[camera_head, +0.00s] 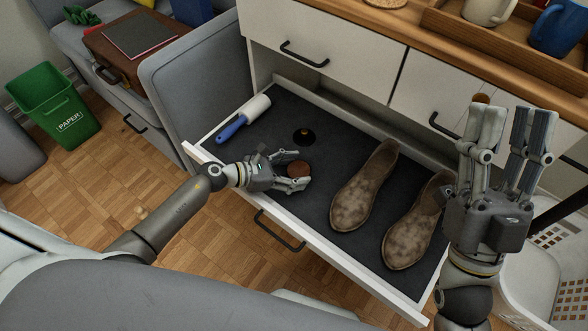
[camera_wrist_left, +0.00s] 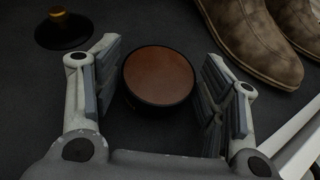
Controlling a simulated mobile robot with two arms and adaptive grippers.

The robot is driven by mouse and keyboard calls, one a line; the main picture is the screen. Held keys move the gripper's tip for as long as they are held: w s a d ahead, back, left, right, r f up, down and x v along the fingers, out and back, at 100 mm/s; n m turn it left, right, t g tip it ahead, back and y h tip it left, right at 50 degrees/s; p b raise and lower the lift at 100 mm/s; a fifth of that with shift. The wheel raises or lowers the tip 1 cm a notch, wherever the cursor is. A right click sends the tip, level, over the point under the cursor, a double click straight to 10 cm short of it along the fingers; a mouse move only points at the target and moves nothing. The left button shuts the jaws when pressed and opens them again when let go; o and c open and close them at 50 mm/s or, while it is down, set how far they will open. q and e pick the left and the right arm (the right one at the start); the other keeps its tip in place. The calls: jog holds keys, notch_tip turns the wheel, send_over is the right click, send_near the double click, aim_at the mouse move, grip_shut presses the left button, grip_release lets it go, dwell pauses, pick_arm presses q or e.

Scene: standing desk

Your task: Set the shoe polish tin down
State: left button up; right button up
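The shoe polish tin (camera_head: 299,169) is round and dark with a brown top. It appears to rest on the dark floor of the open drawer (camera_head: 262,140), left of the shoes. In the left wrist view the tin (camera_wrist_left: 158,76) is between the two fingers of my left gripper (camera_wrist_left: 161,85), with a narrow gap showing on each side. In the head view my left gripper (camera_head: 290,171) reaches in over the drawer's front edge. My right gripper (camera_head: 508,115) is raised at the right, fingers up, open and empty.
A pair of brown shoes (camera_head: 365,186) lies right of the tin. Behind it is a black round object with a brass knob (camera_head: 304,136). A lint roller (camera_head: 244,118) with a blue handle lies at the drawer's left. Bare drawer floor surrounds the tin.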

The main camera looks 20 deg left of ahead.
pick_arm(q)
jog(key=shift+o, duration=0.8)
